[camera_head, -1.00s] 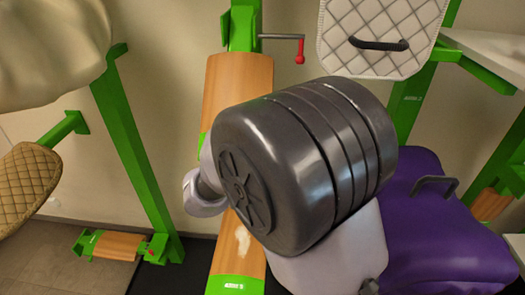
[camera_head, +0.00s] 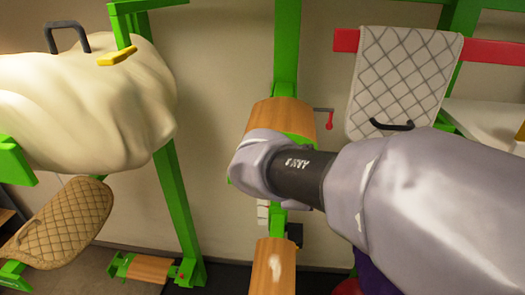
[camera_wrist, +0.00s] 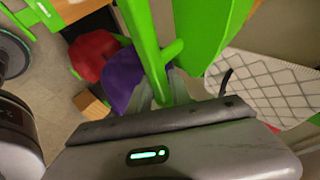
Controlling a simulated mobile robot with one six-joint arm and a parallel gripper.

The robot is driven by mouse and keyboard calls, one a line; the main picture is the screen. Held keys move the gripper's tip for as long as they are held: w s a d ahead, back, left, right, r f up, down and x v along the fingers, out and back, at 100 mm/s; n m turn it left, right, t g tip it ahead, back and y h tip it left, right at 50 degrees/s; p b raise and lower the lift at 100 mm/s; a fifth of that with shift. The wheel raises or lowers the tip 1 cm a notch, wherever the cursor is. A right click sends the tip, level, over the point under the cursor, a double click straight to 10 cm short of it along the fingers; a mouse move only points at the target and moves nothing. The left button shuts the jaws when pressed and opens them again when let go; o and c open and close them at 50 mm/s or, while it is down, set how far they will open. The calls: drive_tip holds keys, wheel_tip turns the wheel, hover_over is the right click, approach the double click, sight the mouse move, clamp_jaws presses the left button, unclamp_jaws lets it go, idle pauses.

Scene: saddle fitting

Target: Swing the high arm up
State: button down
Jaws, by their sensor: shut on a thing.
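A second wood-faced arm (camera_head: 273,268) is lower on the same post. A quilted white pad (camera_head: 405,80) hangs on a red bar at right. A cream covered bulk (camera_head: 85,105) and a brown quilted pad (camera_head: 62,222) are at left. A purple thing (camera_wrist: 122,82) is below.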

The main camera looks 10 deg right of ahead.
drive_tip(key=shift+r, duration=1.7)
drive_tip(key=c, duration=1.4)
unclamp_jaws()
drive_tip(key=shift+o, duration=0.2)
